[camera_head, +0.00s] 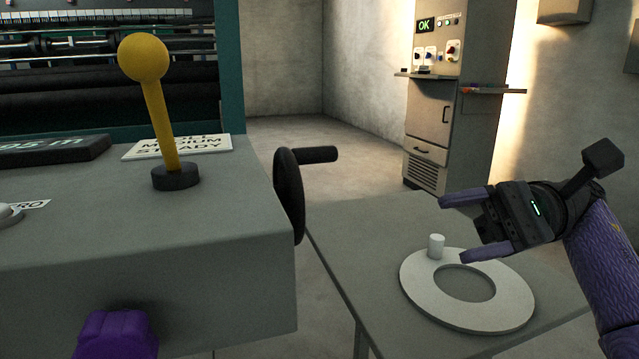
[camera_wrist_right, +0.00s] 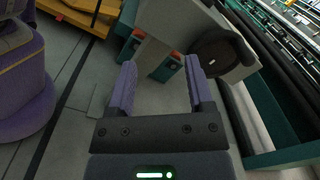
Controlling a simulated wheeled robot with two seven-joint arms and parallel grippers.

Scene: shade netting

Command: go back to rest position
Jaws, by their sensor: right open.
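My right gripper (camera_head: 452,228) is open and empty. It is above the small grey table (camera_head: 375,235) and close to a white ring with an upright peg (camera_head: 415,285). I cannot tell whether its lower finger touches the ring or peg. In the right wrist view the two purple fingers (camera_wrist_right: 160,78) are spread apart with nothing between them. A purple part of my own body (camera_head: 115,335) shows at the bottom left of the head view. My left gripper does not show clearly.
A grey console (camera_head: 150,240) carries a yellow-knobbed lever (camera_head: 145,60) and a black hand crank (camera_head: 290,195) on its right side. A control cabinet (camera_head: 440,130) with an "OK" display stands behind the table. Open floor lies between console and cabinet.

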